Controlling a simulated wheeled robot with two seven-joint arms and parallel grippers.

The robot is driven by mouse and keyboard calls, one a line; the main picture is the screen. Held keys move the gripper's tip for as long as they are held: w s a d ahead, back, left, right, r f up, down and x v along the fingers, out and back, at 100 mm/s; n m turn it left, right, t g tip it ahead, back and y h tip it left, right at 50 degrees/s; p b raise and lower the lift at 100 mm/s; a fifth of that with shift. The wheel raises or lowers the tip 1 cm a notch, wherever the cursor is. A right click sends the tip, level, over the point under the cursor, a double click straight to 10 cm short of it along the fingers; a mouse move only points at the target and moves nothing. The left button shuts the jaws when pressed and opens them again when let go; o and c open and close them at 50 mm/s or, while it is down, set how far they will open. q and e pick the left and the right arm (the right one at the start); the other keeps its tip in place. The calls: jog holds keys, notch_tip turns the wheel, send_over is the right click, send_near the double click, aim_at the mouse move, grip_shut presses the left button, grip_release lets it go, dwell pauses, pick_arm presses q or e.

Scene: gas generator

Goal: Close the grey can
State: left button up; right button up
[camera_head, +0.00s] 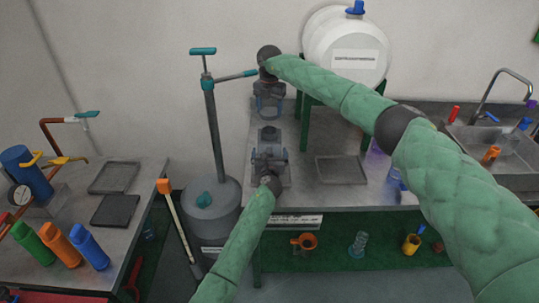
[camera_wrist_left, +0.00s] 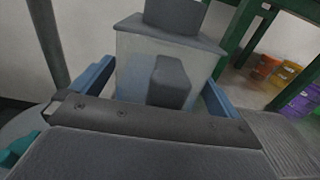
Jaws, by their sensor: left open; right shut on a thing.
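A grey can-like thing (camera_head: 269,134) with a dark top stands on the counter, just beyond my left gripper (camera_head: 270,154). In the left wrist view it shows as a pale grey body (camera_wrist_left: 133,70) under a darker grey rim, with a dark block on top and another dark block in front. The blue fingers of my left gripper (camera_wrist_left: 160,100) are spread to either side of this body, open. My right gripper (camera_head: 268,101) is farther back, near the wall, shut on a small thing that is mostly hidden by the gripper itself.
A large grey cylinder (camera_head: 211,222) with a tall teal-handled post stands left of the counter. A white tank (camera_head: 345,45) sits on a green stand at the back. A flat grey tray (camera_head: 341,170) lies right of my left gripper. A sink (camera_head: 495,148) is at right.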

pick_arm(q)
jog(key=shift+w, duration=0.25)
jog(key=shift+c, duration=0.2)
jog(key=c, duration=1.1)
jog(key=shift+c, duration=0.2)
pick_arm(e)
jog(key=shift+f, duration=2.45)
jog(key=shift+f, duration=0.1)
jog(key=shift+f, duration=0.75)
jog(key=shift+f, duration=0.55)
